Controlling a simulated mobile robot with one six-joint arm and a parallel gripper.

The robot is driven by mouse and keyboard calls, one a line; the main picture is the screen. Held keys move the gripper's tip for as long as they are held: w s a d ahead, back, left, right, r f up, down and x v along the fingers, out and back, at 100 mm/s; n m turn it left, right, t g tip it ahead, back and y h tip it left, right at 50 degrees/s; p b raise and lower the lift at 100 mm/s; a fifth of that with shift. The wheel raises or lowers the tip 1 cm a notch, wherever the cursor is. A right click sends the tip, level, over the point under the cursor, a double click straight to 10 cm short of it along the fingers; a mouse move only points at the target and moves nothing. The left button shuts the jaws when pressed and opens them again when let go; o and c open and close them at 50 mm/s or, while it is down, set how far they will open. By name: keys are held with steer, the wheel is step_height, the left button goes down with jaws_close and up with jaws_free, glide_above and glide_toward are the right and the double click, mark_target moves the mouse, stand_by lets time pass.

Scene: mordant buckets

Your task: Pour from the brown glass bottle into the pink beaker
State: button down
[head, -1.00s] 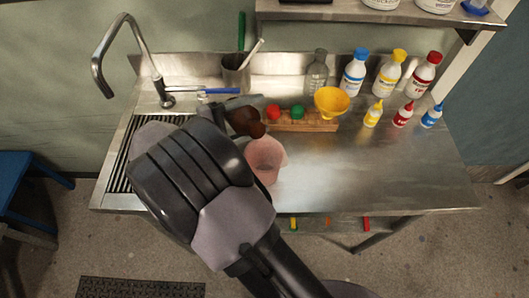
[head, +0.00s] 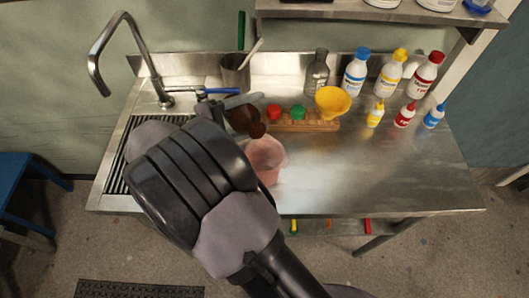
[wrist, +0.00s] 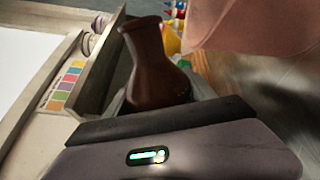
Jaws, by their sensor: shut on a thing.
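The brown glass bottle (head: 243,117) is tilted, its mouth pointing down and right towards the pink beaker (head: 267,163). My gripper (head: 238,104) is shut on it, mostly hidden behind my wrist and arm in the head view. The bottle's mouth is just above the beaker's back left rim. The beaker stands upright on the steel bench, its lower left part hidden by my arm. In the wrist view the bottle's neck and shoulder (wrist: 155,65) rise from the jaws, and the pink beaker (wrist: 250,28) is close on the right. No liquid stream is visible.
Behind the beaker are a wooden rack (head: 310,124) with red and green caps and a yellow funnel (head: 332,101). A clear bottle (head: 316,72) and several colour-capped bottles stand back right. The sink tap (head: 125,50) is at left. The bench's right front (head: 400,175) is clear.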

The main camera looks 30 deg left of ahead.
steer(key=shift+r+m+b, duration=0.35)
steer(key=shift+m+b, duration=0.15)
steer(key=shift+b, duration=0.65)
stand_by(0.4)
steer(key=shift+s+d+r+m, duration=0.2)
steer(key=shift+d+r+m, duration=0.15)
steer(key=shift+r+m, duration=0.4)
stand_by(1.7)
steer(key=shift+f+m, duration=0.2)
steer(key=shift+m, duration=0.25)
stand_by(1.4)
